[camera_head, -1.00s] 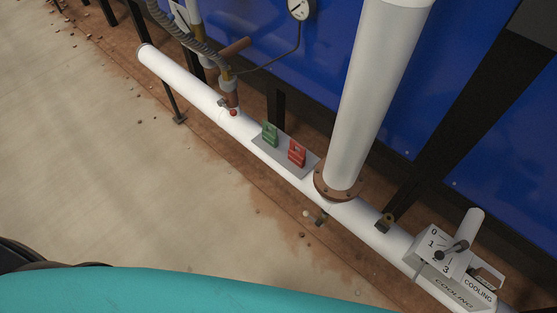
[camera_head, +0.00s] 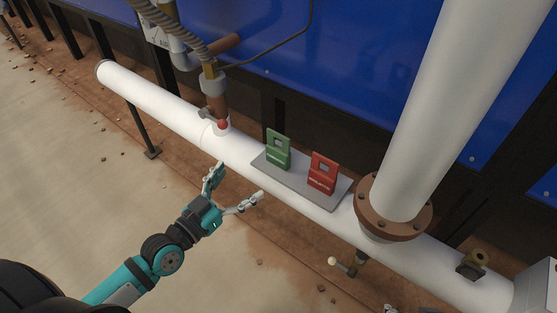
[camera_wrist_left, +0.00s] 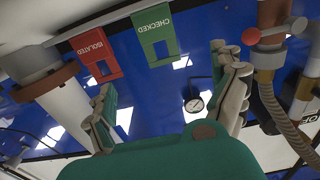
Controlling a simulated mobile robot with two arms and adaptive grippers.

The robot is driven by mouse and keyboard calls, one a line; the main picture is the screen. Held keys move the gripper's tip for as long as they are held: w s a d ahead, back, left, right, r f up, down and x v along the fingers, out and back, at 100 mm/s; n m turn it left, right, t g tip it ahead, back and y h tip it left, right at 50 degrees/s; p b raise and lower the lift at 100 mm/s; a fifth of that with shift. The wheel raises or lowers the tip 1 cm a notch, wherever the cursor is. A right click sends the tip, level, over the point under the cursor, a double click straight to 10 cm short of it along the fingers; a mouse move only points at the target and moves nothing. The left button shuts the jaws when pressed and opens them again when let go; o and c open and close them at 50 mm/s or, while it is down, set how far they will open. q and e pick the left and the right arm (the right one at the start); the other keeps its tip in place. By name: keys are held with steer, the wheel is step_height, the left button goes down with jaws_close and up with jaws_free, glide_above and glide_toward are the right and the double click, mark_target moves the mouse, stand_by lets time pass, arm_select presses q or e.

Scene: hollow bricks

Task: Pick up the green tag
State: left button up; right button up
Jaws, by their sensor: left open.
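The green tag (camera_head: 278,150) stands upright on a grey plate (camera_head: 271,169) on the white horizontal pipe, left of a red tag (camera_head: 322,173). In the left wrist view the green tag (camera_wrist_left: 155,36) reads "CHECKED" and appears upside down, beyond and between the fingers; the red tag (camera_wrist_left: 99,57) reads "ISOLATED". My left gripper (camera_head: 240,187) is open and empty, in front of the pipe and to the lower left of the green tag, apart from it. Its spread fingers also show in the left wrist view (camera_wrist_left: 170,100). My right gripper is not in view.
A thick white vertical pipe (camera_head: 447,110) with a brown flange (camera_head: 394,232) rises right of the tags. A red-knobbed valve (camera_head: 223,125) and a ribbed hose stand left of them. A blue wall is behind. Open floor (camera_head: 70,190) lies at the left.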

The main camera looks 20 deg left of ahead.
arm_select(q)
glide_toward(278, 149)
steer(key=x, duration=0.6)
steer(key=b+x, duration=0.1)
steer(key=x, duration=0.3)
steer(key=shift+w+r, duration=0.15)
steer(key=shift+r, duration=0.2)
steer(key=c, duration=1.3)
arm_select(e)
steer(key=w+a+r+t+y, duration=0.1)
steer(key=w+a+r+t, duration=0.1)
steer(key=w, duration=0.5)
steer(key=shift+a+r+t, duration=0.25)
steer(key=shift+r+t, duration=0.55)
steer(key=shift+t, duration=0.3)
